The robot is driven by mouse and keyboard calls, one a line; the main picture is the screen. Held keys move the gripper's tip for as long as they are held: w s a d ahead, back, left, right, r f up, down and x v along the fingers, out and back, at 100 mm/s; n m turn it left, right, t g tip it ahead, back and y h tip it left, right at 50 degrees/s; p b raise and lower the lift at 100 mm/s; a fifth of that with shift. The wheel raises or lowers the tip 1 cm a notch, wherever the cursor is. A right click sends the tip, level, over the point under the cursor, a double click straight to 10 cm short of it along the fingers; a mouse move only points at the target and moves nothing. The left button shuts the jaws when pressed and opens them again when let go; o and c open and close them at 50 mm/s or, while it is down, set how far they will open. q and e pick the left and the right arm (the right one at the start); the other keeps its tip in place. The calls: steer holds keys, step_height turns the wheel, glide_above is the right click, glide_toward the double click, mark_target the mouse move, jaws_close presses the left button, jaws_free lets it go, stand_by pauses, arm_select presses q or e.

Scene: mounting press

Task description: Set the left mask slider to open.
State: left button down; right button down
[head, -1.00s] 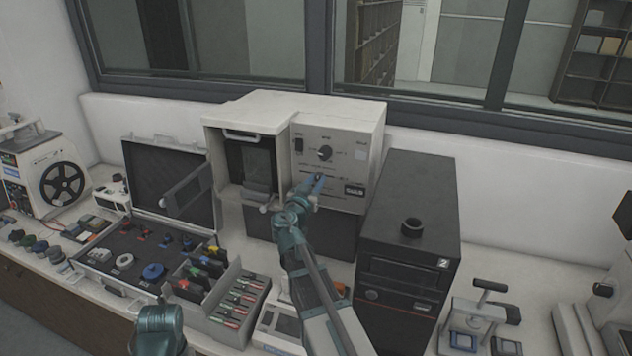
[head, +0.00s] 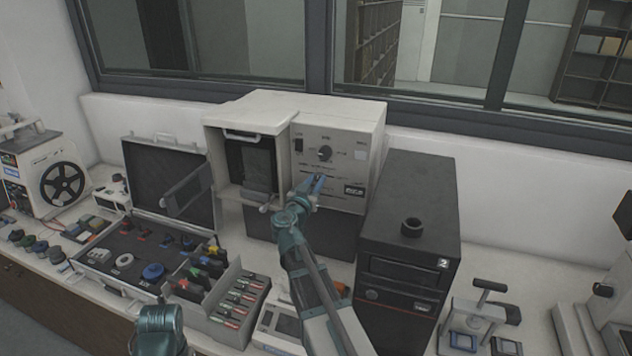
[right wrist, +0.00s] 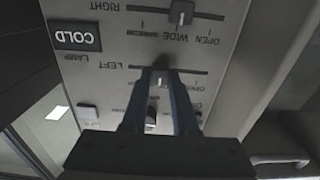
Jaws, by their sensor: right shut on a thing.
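The mounting press (head: 255,110) is a pale box with a control panel on its front. My left gripper is out of view.
The right mask slider (right wrist: 181,12) is at about WIDE. A COLD lamp window (right wrist: 75,37) is beside the sliders. A black tower (head: 408,240) stands right of the press. An open case (head: 130,260) and a tray of slides (head: 232,318) lie at the left.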

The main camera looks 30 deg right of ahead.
mark_target(302, 170)
steer(key=w+a, duration=0.3)
steer(key=w, duration=0.1)
steer(key=shift+w+a, duration=0.3)
steer(key=shift+a, duration=0.1)
steer(key=shift+s, duration=0.1)
steer(key=c, duration=0.8)
jaws_free()
steer(key=shift+o, duration=0.6)
